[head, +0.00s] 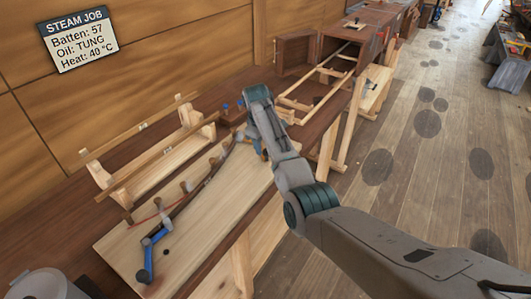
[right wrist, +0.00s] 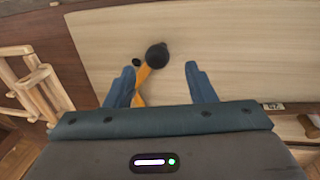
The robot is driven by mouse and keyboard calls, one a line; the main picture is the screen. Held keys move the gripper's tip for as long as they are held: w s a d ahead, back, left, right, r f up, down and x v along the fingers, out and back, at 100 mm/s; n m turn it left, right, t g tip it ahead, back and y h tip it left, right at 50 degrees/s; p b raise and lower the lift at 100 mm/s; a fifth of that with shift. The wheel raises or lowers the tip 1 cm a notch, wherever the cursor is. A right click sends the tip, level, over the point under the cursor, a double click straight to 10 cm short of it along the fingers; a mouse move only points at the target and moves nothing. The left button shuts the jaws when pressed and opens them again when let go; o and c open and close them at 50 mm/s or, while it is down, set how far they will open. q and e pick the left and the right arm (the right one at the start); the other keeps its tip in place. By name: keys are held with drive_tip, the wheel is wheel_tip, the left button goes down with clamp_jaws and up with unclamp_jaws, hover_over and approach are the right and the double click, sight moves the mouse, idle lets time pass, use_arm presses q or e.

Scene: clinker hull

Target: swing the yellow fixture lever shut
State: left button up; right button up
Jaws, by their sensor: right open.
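The yellow lever (right wrist: 143,82) shows in the right wrist view, a short yellow bar with a round black knob (right wrist: 157,55) at its far end, over a pale board (right wrist: 235,45). A dark hole lies just left of the knob. My right gripper (right wrist: 160,72) is open, its blue fingers on either side of the lever. The bar is close to the left finger; I cannot tell if they touch. The lever's near end is hidden behind my gripper body. In the head view my right gripper (head: 255,145) is over the board's far end and hides the lever. My left gripper is out of view.
A blue lever (head: 149,257) is at the board's near end. A dark curved batten (head: 190,197) runs along wooden pegs on the board. A wooden rack (head: 150,163) stands to the left, an open-slatted frame (head: 315,90) beyond.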

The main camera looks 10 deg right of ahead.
drive_tip(key=shift+s+a+r+b, duration=0.1)
drive_tip(key=shift+a+r+b, duration=0.05)
drive_tip(key=shift+r, duration=0.6)
drive_tip(key=shift+s+a+r+b, duration=0.1)
drive_tip(key=shift+r+b, duration=0.05)
drive_tip(key=shift+r, duration=0.55)
drive_tip(key=shift+s+a+r+b, duration=0.1)
drive_tip(key=shift+a+r+b, duration=0.05)
drive_tip(key=shift+r, duration=0.6)
